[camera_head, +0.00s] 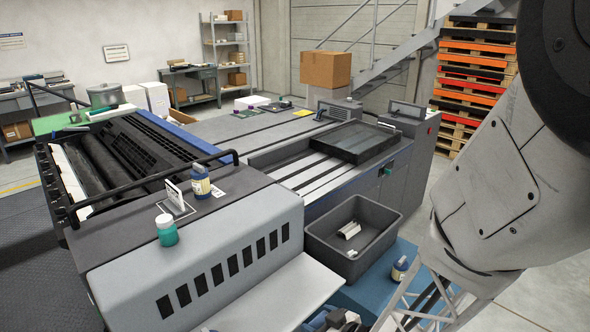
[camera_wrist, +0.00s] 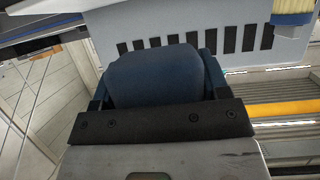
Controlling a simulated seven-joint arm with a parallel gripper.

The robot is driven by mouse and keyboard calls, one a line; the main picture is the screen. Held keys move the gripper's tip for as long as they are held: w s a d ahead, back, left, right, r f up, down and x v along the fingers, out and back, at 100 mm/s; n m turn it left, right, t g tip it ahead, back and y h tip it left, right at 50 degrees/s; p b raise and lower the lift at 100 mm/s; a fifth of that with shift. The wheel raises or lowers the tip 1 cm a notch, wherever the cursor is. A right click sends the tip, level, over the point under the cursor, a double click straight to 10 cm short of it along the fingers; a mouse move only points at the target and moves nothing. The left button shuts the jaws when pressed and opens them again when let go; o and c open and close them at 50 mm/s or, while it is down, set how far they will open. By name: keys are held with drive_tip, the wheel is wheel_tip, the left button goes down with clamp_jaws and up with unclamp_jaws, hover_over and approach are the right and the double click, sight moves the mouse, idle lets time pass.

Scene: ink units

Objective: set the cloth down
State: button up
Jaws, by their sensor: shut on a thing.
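The dark blue cloth (camera_wrist: 153,76) is bunched between the fingers of my gripper (camera_wrist: 156,88) in the wrist view. My gripper is shut on it and hides its near part. In the head view my gripper (camera_head: 342,321) is at the bottom edge, partly cut off, in front of the pale ledge of the press. A bit of blue beside it may be the cloth, but it is too small to be sure.
A dark grey bin (camera_head: 323,239) with a small pale item (camera_head: 349,230) stands on a blue surface (camera_head: 372,297), beside a bottle (camera_head: 399,268). A teal jar (camera_head: 166,230), a blue bottle (camera_head: 200,183) and a small sign (camera_head: 174,195) stand on the press. The pale ledge (camera_head: 283,296) looks clear.

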drive_tip(key=w+d, duration=0.2)
drive_tip(key=w, duration=0.5)
drive_tip(key=w+d+m+t+h, duration=0.1)
drive_tip(key=w+d, duration=0.1)
drive_tip(key=w, duration=0.6)
drive_tip(key=w+d+m+h, duration=0.1)
drive_tip(key=w+d, duration=0.1)
drive_tip(key=w, duration=0.5)
drive_tip(key=shift+w+d+f+t, duration=0.25)
drive_tip(key=shift+d+f+t, duration=0.05)
drive_tip(key=shift+d+f, duration=0.1)
drive_tip(key=w+d+f+m+h, duration=0.1)
drive_tip(key=w+d, duration=0.3)
drive_tip(key=w, duration=0.3)
drive_tip(key=w+d+f+m+t+h, duration=0.1)
drive_tip(key=w+d, duration=0.3)
drive_tip(key=w, duration=0.4)
drive_tip(key=w+d+f+m+h, duration=0.1)
drive_tip(key=w+d, duration=0.3)
drive_tip(key=w, duration=0.3)
drive_tip(key=shift+w, duration=0.35)
drive_tip(key=shift+t, duration=0.3)
drive_tip(key=a+m+h, duration=0.6)
drive_tip(key=m+h, duration=0.1)
drive_tip(key=h, duration=0.1)
drive_tip(key=shift+a, duration=0.4)
